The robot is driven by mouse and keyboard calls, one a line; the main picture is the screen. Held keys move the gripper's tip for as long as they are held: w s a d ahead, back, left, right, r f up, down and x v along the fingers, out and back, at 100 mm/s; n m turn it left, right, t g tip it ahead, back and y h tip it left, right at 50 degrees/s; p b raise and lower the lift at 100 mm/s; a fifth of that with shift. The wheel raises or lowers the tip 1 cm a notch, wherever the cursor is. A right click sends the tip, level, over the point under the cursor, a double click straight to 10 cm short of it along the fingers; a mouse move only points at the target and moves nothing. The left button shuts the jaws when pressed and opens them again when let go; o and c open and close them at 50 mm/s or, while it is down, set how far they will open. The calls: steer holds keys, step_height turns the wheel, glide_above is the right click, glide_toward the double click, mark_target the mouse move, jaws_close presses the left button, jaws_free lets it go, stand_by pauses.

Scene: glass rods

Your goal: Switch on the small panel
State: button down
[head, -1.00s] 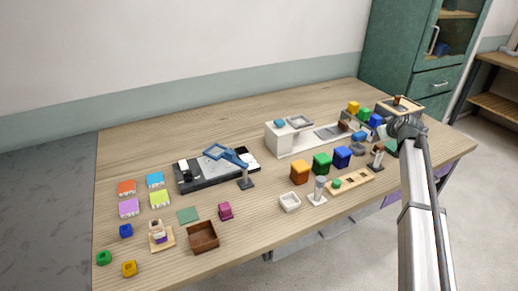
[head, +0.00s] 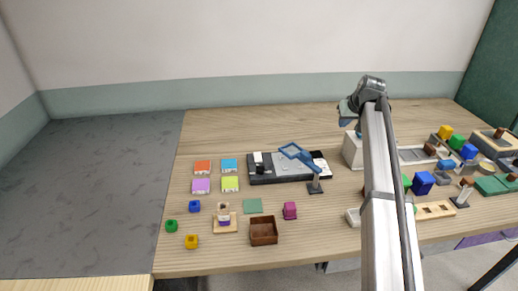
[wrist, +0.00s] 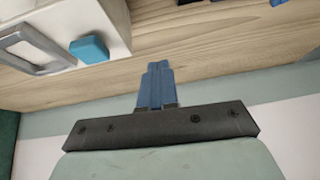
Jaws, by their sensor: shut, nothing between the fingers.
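A low black panel (head: 267,177) with a grey top lies near the middle of the table in the head view. White parts sit at its left end and right end; its switch is too small to tell. A blue magnifier-like frame (head: 297,153) on a dark stand leans across its front right. My gripper (head: 347,112) is up and to the right of this panel, by the white unit. In the wrist view its blue fingers (wrist: 155,85) are together and empty, and the panel cannot be made out there.
The white unit (head: 352,150) with a blue block is partly behind my arm; it also shows in the wrist view (wrist: 110,30). Coloured tiles, small blocks and a brown box (head: 264,231) stand left and in front. The table behind the panel is clear.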

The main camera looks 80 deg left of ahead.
steer(key=s+a+r+h, duration=0.1)
steer(key=s+a+h, duration=0.1)
steer(key=s, duration=1.3)
steer(key=r+h, duration=0.2)
glide_above(258, 154)
steer(key=d, duration=0.3)
steer(key=shift+a, duration=0.15)
steer(key=shift+f, duration=0.1)
steer(key=f, duration=0.4)
steer(key=a+f, duration=0.1)
steer(key=f, duration=0.4)
steer(key=a+f, duration=0.1)
steer(key=f, duration=0.3)
steer(key=shift+a+f, duration=0.1)
steer(key=shift+f, duration=0.3)
steer(key=shift+a, duration=0.1)
